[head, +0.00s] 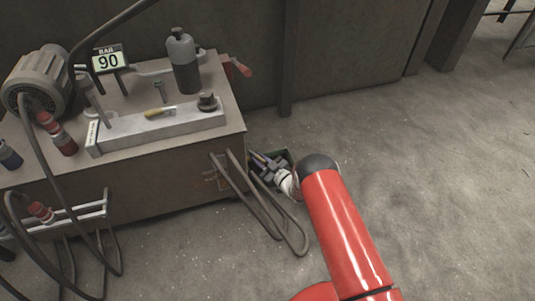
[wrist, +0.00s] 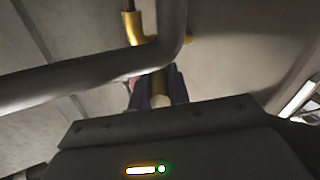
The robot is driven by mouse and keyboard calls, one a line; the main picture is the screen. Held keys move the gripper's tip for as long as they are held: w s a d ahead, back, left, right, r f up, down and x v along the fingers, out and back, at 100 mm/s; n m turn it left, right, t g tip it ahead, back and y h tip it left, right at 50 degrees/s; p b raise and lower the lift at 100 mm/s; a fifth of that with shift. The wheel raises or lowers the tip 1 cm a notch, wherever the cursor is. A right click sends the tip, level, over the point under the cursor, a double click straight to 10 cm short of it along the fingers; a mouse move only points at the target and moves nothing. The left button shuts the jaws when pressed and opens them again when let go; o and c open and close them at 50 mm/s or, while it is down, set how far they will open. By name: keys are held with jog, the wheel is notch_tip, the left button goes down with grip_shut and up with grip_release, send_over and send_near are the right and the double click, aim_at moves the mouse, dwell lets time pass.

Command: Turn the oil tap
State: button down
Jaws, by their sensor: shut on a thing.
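In the wrist view, my gripper (wrist: 158,92) is shut with its dark fingers on either side of a brownish, brass-like stem. I take this stem to be part of the oil tap (wrist: 159,80). A brass elbow (wrist: 134,28) shows above it, behind a dark pipe. The pipe hides any join between elbow and stem. A small reddish patch shows beside the left finger. In the head view, my red arm reaches to the lower right side of the machine; my gripper and the tap cannot be made out clearly there.
The dark pipe (wrist: 80,78) crosses close in front of the fingers. Floor at right is clear.

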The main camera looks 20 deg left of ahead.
jog(key=shift+s+a+m+t+h, duration=0.1)
jog(key=shift+s+m+t+h, duration=0.1)
jog(key=shift+m+t+h, duration=0.5)
jog(key=shift+s+a+m+t+h, duration=0.1)
jog(key=shift+s+m+t+h, duration=0.1)
jog(key=shift+m+t, duration=0.5)
jog(key=c, duration=1.3)
grip_release()
jog(key=p+v, duration=0.1)
jog(key=v, duration=0.7)
jog(key=shift+a, duration=0.1)
